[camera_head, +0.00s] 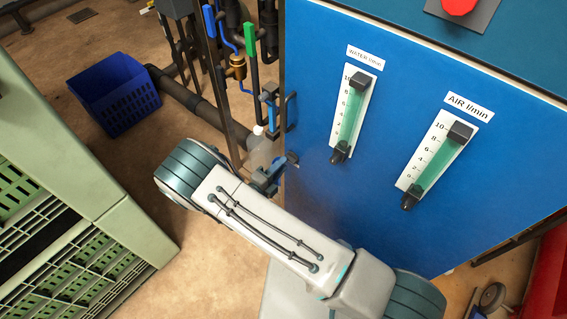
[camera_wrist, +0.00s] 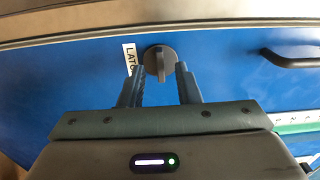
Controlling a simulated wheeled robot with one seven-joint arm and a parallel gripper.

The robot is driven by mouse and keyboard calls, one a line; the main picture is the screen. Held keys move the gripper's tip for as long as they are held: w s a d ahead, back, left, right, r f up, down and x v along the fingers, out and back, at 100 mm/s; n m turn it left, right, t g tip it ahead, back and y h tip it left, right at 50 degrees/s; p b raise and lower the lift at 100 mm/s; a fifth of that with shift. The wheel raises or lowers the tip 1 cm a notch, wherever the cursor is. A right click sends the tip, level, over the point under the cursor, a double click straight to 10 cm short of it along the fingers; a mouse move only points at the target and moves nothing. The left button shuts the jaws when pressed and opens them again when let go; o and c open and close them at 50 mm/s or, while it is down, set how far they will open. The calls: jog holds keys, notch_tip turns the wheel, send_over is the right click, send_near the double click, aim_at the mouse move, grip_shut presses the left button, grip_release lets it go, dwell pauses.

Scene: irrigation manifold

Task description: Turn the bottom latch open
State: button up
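The latch (camera_wrist: 160,57) is a dark round disc with an upright grey tab, set on the blue cabinet door in the wrist view. A white label (camera_wrist: 129,58), partly hidden by a finger, reads "LATC" beside it. My gripper (camera_wrist: 160,76) is open, one finger on each side of the tab, with visible gaps; contact is not evident. In the head view my gripper (camera_head: 275,174) is at the cabinet's left edge, low on the door, and a small dark knob (camera_head: 292,158) shows just beyond it. Whether this is the bottom latch is unclear from the view.
The blue cabinet (camera_head: 320,200) carries two flow gauges (camera_head: 352,115) (camera_head: 440,165) and a red button (camera_head: 460,5). A dark door handle (camera_wrist: 292,60) is right of the latch. Pipes with valves (camera_head: 250,40) stand left of the cabinet; green crates (camera_head: 60,240) are at far left.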

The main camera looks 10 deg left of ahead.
jog(key=v, duration=1.1)
jog(key=shift+s+a, duration=0.2)
jog(key=shift+s, duration=0.1)
